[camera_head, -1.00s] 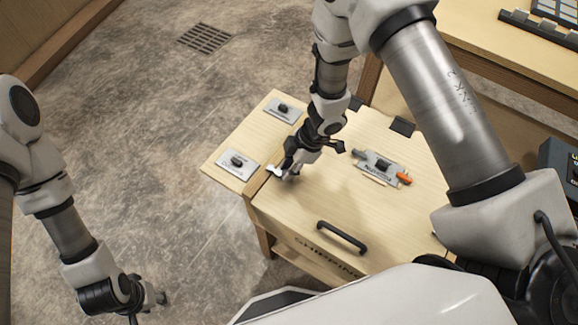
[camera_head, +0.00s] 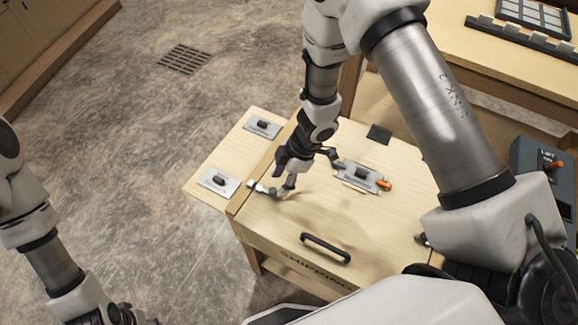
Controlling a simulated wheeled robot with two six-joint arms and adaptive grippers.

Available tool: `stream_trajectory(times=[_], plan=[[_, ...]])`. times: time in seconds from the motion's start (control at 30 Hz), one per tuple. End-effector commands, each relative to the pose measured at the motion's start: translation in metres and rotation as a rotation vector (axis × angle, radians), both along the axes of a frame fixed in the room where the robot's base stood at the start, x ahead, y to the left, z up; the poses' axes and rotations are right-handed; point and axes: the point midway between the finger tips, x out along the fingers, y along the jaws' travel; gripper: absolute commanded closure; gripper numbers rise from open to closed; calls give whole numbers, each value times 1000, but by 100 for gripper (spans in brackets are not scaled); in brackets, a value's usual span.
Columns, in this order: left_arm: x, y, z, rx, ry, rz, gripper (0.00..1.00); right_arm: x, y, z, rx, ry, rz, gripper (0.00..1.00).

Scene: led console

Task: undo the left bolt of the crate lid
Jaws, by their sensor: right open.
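The crate (camera_head: 385,225) is a pale wooden box, its lid shut, with a black handle (camera_head: 326,248) near the front. My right gripper (camera_head: 306,174) is open and points down over the lid's left side. One of its fingers is close to a small silvery piece (camera_head: 262,187) at the lid's left edge. That piece may be the left bolt, but the finger partly hides it and I cannot tell if they touch. My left gripper (camera_head: 125,314) is low at the left, cut by the frame edge, far from the crate; its jaws are unclear.
A metal latch plate (camera_head: 358,176) with an orange tip lies on the lid, right of my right gripper. A side board with two small plates (camera_head: 219,181) adjoins the crate's left. A dark box (camera_head: 540,170) stands at the right. The floor at left is clear.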

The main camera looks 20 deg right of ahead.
Motion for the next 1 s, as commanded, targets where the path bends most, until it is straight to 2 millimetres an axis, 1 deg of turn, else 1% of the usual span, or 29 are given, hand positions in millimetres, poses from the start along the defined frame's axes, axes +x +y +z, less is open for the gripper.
stream_trajectory(times=[0.03,0.2,0.33,0.5,1.0], plan=[[0,0,0,0,0,0,60,1,-5,14,2,-5,-3,52],[0,0,0,0,0,0,60,-2,-23,55,2,-5,-2,52],[0,0,0,0,0,0,60,-4,-31,72,3,-1,-2,52],[0,0,0,0,0,0,60,-5,-34,79,1,1,-1,52],[0,0,0,0,0,0,60,-5,-34,79,1,1,-1,52]])
